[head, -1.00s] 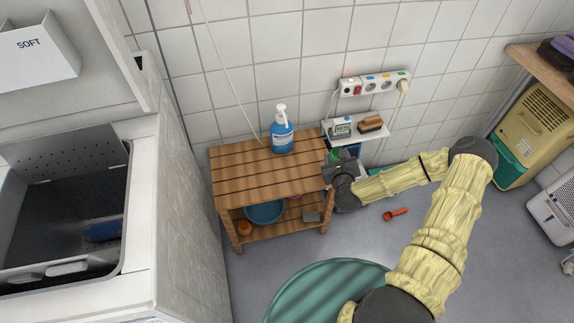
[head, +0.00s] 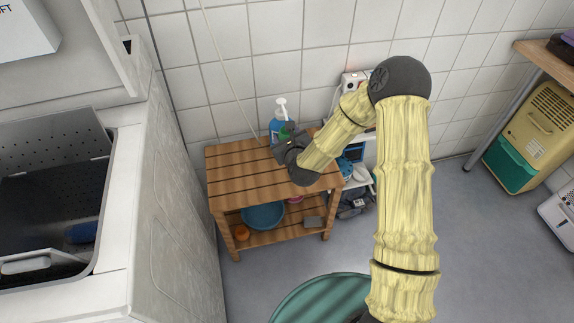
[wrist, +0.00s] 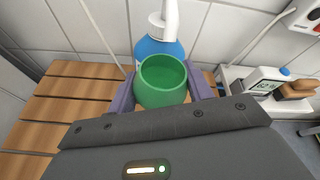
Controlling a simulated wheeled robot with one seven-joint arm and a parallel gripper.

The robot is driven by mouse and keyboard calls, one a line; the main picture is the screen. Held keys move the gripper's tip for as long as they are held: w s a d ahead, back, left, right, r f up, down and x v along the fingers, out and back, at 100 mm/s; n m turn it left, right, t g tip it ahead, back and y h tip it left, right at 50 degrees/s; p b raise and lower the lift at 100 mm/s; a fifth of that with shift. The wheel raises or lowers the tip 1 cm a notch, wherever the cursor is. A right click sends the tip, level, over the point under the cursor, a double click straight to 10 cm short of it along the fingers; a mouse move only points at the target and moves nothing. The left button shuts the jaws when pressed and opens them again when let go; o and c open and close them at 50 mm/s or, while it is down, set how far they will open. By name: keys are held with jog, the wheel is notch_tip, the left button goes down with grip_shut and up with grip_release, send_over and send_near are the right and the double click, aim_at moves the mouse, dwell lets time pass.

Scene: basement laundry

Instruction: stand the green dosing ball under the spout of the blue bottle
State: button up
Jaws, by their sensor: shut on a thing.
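The green dosing ball (wrist: 163,88) is held between the two fingers of my gripper (wrist: 163,96) in the wrist view, open side up. In the head view a small part of the ball (head: 289,128) shows at the tip of my gripper (head: 283,138). The blue bottle (wrist: 150,48) with its white pump top (wrist: 169,18) stands upright just behind the ball. In the head view the bottle (head: 274,127) stands on the slatted wooden bench (head: 232,174), partly hidden by my gripper. I cannot tell whether the ball touches the bench or the bottle.
The tiled wall is close behind the bottle. To the right, a small wall shelf (wrist: 236,76) carries a box (wrist: 267,78) and a brush (wrist: 298,88). A blue basin (head: 262,215) sits on the bench's lower shelf. The bench's left part is clear.

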jog(key=shift+f, duration=0.1)
jog(key=shift+f+b, duration=0.95)
jog(key=shift+f, duration=1.45)
jog(key=shift+f+b, duration=1)
jog(key=shift+f, duration=1.5)
jog(key=shift+f, duration=0.15)
jog(key=o, duration=1)
jog(key=shift+c, duration=0.2)
